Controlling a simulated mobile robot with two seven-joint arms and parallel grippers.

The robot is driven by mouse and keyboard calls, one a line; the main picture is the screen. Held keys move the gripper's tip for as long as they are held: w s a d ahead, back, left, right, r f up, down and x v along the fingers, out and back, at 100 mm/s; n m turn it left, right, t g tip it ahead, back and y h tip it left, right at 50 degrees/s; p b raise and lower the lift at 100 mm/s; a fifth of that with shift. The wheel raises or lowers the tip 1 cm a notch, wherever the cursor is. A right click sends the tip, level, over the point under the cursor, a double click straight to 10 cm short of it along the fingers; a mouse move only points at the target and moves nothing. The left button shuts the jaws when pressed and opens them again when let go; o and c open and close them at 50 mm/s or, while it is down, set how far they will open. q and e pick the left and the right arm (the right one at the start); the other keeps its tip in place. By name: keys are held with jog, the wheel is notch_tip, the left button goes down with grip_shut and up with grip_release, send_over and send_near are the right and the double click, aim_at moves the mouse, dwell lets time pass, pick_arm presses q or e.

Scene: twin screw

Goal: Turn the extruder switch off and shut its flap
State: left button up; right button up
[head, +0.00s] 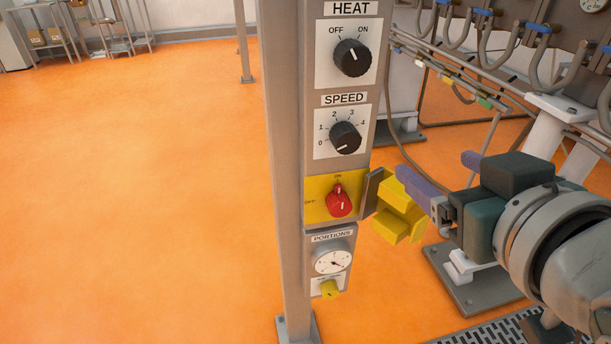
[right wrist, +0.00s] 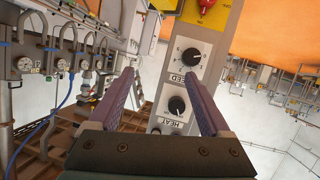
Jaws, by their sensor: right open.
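The red rotary switch (head: 340,201) sits on a yellow plate (head: 316,188) on the grey control post. Its white mark points up, towards ON; OFF is at the left. The flap (head: 374,190) stands open at the right edge of this plate, with yellow block-like parts (head: 391,226) beside it. My right gripper (head: 435,170) is open, with purple fingers, to the right of the switch. One finger appears close to or overlapping the yellow parts; contact is unclear. In the right wrist view the switch (right wrist: 208,8) is cut off at the top edge, and nothing shows between the fingers.
Above the switch are the SPEED knob (head: 345,137) and HEAT knob (head: 352,57). Below it are a PORTIONS dial (head: 333,262) and yellow knob (head: 330,289). Pipes and hoses (head: 480,40) fill the upper right. The orange floor (head: 140,200) at left is clear.

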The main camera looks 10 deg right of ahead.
aim_at(342, 210)
jog(key=w+a+f+n+t+y+b, duration=0.1)
jog(key=w+a+f+t+b, duration=0.1)
jog(key=f+b, duration=0.85)
jog(key=w+a+f+n+t+y+b, duration=0.1)
jog(key=w+a+f+t+y+b, duration=0.15)
jog(key=f+b, duration=0.75)
jog(key=shift+h, duration=0.45)
jog(key=w+b, duration=0.1)
jog(key=w, duration=0.2)
jog(key=w+b, duration=0.1)
jog(key=w, duration=0.2)
jog(key=w+r+b, duration=0.1)
jog(key=w, duration=0.2)
jog(key=shift+w+a+r, duration=0.1)
jog(key=shift+w+a, duration=0.1)
jog(key=shift+a, duration=0.1)
jog(key=shift+c, duration=0.3)
grip_shut()
